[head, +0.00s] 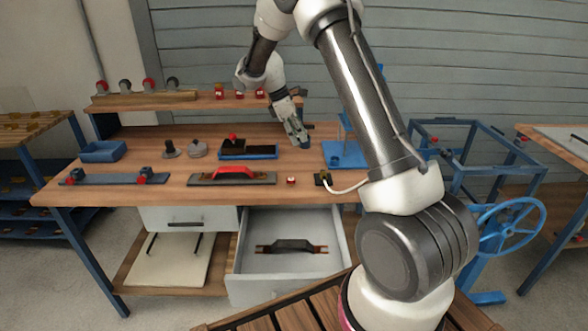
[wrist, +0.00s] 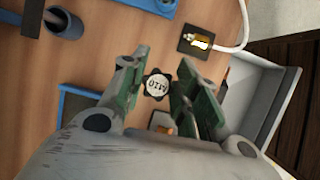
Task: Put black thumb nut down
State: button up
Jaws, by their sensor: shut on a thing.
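In the head view my gripper (head: 300,139) hangs over the back half of the wooden bench (head: 330,188), between the blue tray with a black block and the blue stand. The nut is too small or hidden to make out there. The exact gap between nut and bench top cannot be told.
A blue tray (head: 262,154) and a blue stand (head: 345,155) flank my gripper. A red-handled bar (head: 235,174), a small red-and-white item (head: 291,181) and a connector with a white cable (head: 323,178) lie along the front. An open drawer (head: 240,262) juts out below.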

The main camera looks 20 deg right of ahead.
jog(key=n, duration=0.1)
send_near(301, 169)
jog(key=shift+n+t, duration=0.3)
jog(key=shift+n, duration=0.1)
jog(key=x, duration=0.5)
jog(key=shift+s+d, duration=0.15)
jog(key=shift+d, duration=0.1)
jog(key=shift+f, duration=0.55)
jog(key=o, duration=0.9)
jog(key=shift+o, duration=0.2)
